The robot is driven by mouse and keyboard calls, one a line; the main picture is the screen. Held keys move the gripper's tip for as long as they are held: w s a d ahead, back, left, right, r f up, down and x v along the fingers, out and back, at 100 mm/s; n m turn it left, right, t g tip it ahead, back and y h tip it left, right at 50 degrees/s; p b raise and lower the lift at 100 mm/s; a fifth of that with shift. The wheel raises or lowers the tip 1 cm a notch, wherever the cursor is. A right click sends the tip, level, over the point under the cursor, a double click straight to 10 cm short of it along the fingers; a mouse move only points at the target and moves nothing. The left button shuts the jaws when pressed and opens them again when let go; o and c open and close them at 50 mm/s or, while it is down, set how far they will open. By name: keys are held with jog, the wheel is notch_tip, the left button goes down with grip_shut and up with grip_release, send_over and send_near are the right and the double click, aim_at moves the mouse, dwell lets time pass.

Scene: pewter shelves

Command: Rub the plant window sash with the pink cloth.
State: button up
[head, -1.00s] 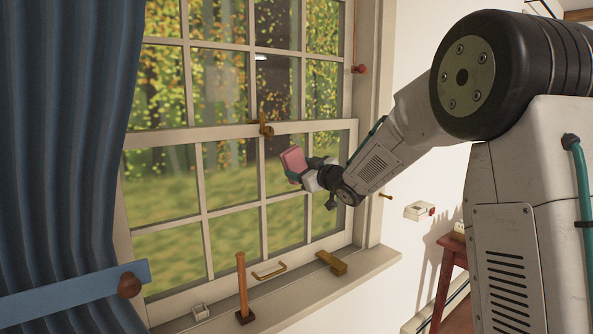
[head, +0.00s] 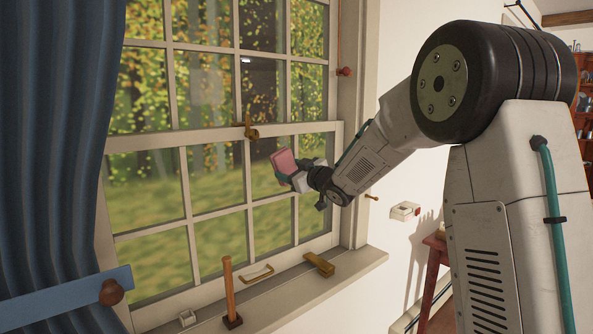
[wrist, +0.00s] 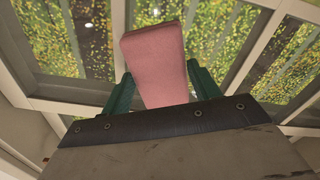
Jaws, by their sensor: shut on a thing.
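The pink cloth (head: 284,161) is a folded pad held in my gripper (head: 290,173), in front of the right part of the lower window sash (head: 247,190). In the wrist view the cloth (wrist: 155,60) stands up between the two green fingers of my gripper (wrist: 155,92), which are shut on it. The sash has a white frame with several panes and a brass latch (head: 250,130) on its top rail. I cannot tell whether the cloth touches the sash; in the wrist view it seems apart from it. The gripper hides part of the sash's right side.
A blue curtain (head: 50,140) with a blue tieback strap (head: 60,297) hangs at the left. On the sill (head: 290,300) stand a wooden post (head: 229,287), a small white block (head: 187,318) and a brass piece (head: 319,264). A red knob (head: 344,71) sits on the right frame.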

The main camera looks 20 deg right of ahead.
aim_at(280, 170)
jog(key=shift+s+a+r, duration=0.1)
jog(key=shift+s+a, duration=0.05)
jog(key=shift+a, duration=0.6)
jog(key=shift+s+a, duration=0.15)
jog(key=shift+a, duration=0.6)
jog(key=shift+s+a, duration=0.35)
jog(key=shift+a, duration=0.5)
jog(key=shift+s+a, duration=0.3)
jog(key=shift+a, duration=0.55)
jog(key=shift+s+a, duration=0.35)
jog(key=shift+a, duration=0.5)
jog(key=shift+s+d, duration=0.1)
jog(key=shift+d, duration=0.05)
jog(key=shift+s+d, duration=0.1)
jog(key=shift+s, duration=0.15)
jog(key=shift+v, duration=2.6)
jog(key=shift+s, duration=0.1)
jog(key=shift+v, duration=1.45)
